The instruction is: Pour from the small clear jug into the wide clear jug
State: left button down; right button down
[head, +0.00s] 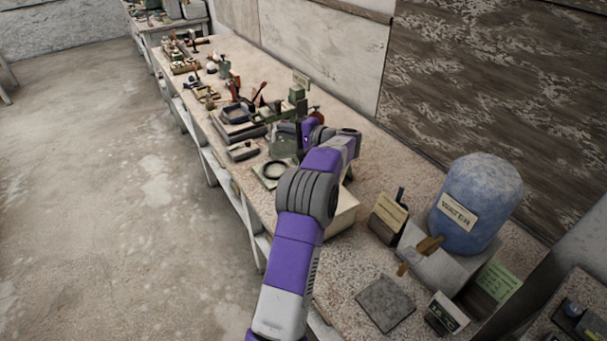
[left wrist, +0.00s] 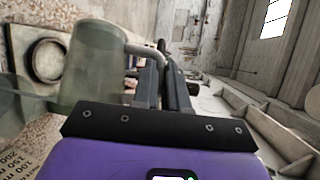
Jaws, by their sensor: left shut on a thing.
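My left arm reaches over the bench in the head view, with its gripper (head: 312,134) at the far end. In the left wrist view my left gripper (left wrist: 157,88) is shut on the handle of a greenish clear jug (left wrist: 92,70), which looks like the small one. The jug also shows in the head view (head: 284,142), partly behind the gripper. I cannot tell how far it is tilted. A pale see-through shape (left wrist: 18,112) at the left edge of the wrist view may be the wide clear jug; most of it is cut off. My right gripper is not in view.
A square plate with a dark ring (head: 274,170) lies beside the held jug. Tools and trays (head: 232,115) crowd the bench further back. A blue water container (head: 480,200) on a block and small labelled cards stand at the right. A grey square tile (head: 385,303) lies in front.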

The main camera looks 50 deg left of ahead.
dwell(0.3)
pick_arm(q)
jog(key=shift+w+d+r+m+g+p, duration=0.15)
jog(key=shift+w+d+m+g+p, duration=0.15)
jog(key=shift+w+p, duration=0.15)
jog(key=shift+w+y, duration=0.1)
jog(key=shift+y, duration=0.2)
jog(key=shift+w+d+r+m+y+p, duration=0.15)
jog(key=shift+w+m+y+p, duration=0.15)
jog(key=shift+w+p, duration=0.1)
jog(key=shift+w, duration=0.15)
dwell(0.6)
jog(key=shift+w+d+m+y, duration=0.25)
jog(key=shift+w+m+y, duration=0.05)
jog(key=shift+w+m, duration=0.1)
dwell(0.4)
